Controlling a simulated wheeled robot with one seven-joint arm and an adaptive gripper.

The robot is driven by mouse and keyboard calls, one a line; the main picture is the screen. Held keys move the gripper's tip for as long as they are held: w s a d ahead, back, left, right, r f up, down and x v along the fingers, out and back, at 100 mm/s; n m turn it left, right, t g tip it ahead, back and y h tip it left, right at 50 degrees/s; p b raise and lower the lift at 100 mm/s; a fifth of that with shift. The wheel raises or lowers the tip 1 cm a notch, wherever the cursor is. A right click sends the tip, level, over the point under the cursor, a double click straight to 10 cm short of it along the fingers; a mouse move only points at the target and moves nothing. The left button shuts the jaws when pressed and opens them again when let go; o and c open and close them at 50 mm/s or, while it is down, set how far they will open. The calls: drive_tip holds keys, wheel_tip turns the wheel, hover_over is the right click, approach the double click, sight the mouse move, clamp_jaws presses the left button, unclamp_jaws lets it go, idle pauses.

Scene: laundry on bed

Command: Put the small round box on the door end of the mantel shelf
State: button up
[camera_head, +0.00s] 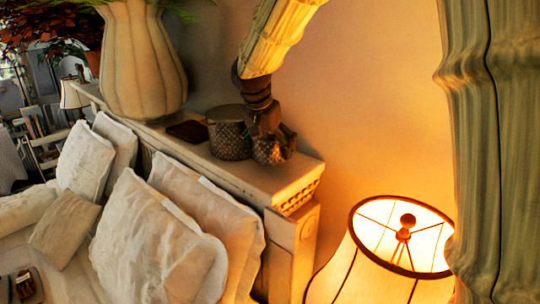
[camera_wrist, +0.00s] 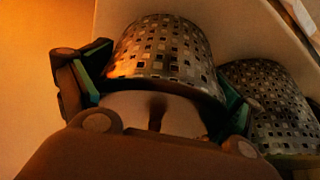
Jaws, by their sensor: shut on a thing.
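The small round box (camera_head: 270,151), with a patterned dark-and-light side, is at the near right end of the mantel shelf (camera_head: 262,184). My gripper (camera_head: 272,138) comes down from above and is shut on it. In the wrist view the small round box (camera_wrist: 165,52) sits between the two fingers of my gripper (camera_wrist: 160,95), with green pads at its sides. The box is at about shelf level; I cannot tell whether it touches the shelf. My gripper hides part of it in the head view. No door is clearly visible.
A larger round box (camera_head: 229,138) with similar pattern stands close left of the held box; it also shows in the wrist view (camera_wrist: 265,100). A dark flat object (camera_head: 188,131) and a big vase (camera_head: 143,60) stand farther along. A lit lamp (camera_head: 385,262) stands below right. The shelf's right corner is clear.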

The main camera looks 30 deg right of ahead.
sight(266, 134)
drive_tip(key=shift+d, duration=0.25)
drive_tip(key=b+x, duration=0.1)
drive_tip(key=x, duration=0.1)
drive_tip(key=a+b+x, duration=0.1)
drive_tip(key=shift+d+f, duration=0.2)
drive_tip(key=shift+f, duration=0.3)
drive_tip(key=shift+s+a+r, duration=0.1)
drive_tip(key=shift+a+r, duration=0.05)
drive_tip(key=shift+r, duration=0.05)
drive_tip(key=shift+f, duration=0.15)
drive_tip(key=o, duration=0.7)
drive_tip(key=shift+o, duration=0.2)
drive_tip(key=v, duration=1)
drive_tip(key=shift+p+v, duration=1)
